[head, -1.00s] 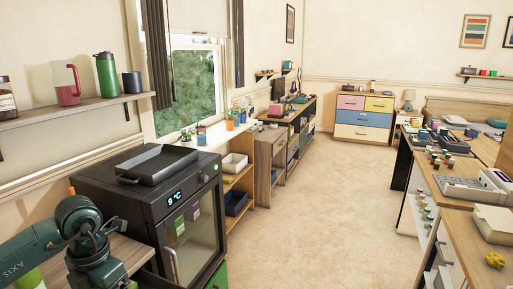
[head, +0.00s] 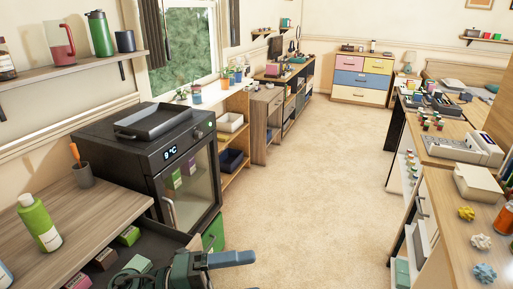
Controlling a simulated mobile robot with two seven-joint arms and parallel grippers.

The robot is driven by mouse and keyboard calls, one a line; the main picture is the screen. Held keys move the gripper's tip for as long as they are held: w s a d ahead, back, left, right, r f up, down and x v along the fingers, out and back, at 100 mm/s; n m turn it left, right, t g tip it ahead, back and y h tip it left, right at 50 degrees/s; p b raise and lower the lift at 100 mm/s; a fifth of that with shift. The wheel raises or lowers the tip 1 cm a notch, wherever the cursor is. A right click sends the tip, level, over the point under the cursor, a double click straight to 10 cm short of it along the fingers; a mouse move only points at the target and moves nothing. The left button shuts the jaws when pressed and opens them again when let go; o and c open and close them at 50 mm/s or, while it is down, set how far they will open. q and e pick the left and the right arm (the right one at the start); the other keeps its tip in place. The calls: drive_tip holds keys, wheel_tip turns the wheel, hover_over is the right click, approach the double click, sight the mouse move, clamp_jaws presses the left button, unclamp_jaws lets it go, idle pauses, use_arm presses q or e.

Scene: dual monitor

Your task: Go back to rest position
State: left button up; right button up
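A dark teal part of my arm shows at the bottom edge, with a blue-grey end piece (head: 232,258) pointing right. It looks like the gripper end of my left arm, but I cannot make out two separate fingers or whether it is open or shut. Nothing is visibly held in it. It is in front of the black mini fridge (head: 190,190) and lower in the picture, overlapping the open dark drawer or tray (head: 135,255) in the lower left. My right arm and gripper are out of view.
A wooden counter (head: 80,215) on the left holds a green bottle (head: 39,222) and a cup with an orange-handled tool (head: 82,174). A wall shelf (head: 75,66) hangs above. A desk (head: 450,215) with gears stands at right. The carpet (head: 310,190) between is clear.

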use_arm(q)
drive_tip(key=w+a+f+n+t+y, duration=0.2)
drive_tip(key=a+f+n+t+y, duration=0.15)
drive_tip(key=n+t, duration=0.55)
drive_tip(key=w+a+f+n+t+y, duration=0.1)
drive_tip(key=a+f+n+t+y, duration=0.3)
drive_tip(key=n, duration=0.8)
drive_tip(key=s+a+f+n+g+y, duration=0.2)
drive_tip(key=s+f+n+y, duration=0.2)
drive_tip(key=f, duration=0.3)
drive_tip(key=s+a+f+n+g+y+p, duration=0.1)
drive_tip(key=s+a+f+n+g+y, duration=0.1)
drive_tip(key=s+f+n+y, duration=0.2)
wheel_tip(320, 180, down, 3)
drive_tip(key=shift+s+r+n+g, duration=0.15)
drive_tip(key=shift+s+n+g, duration=0.25)
drive_tip(key=shift+s+n, duration=0.75)
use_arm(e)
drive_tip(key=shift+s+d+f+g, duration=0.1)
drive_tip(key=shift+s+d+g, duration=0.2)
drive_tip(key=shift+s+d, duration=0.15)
use_arm(q)
drive_tip(key=shift+a, duration=0.1)
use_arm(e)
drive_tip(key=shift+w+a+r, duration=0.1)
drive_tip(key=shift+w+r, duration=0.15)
use_arm(q)
drive_tip(key=shift+c, duration=0.4)
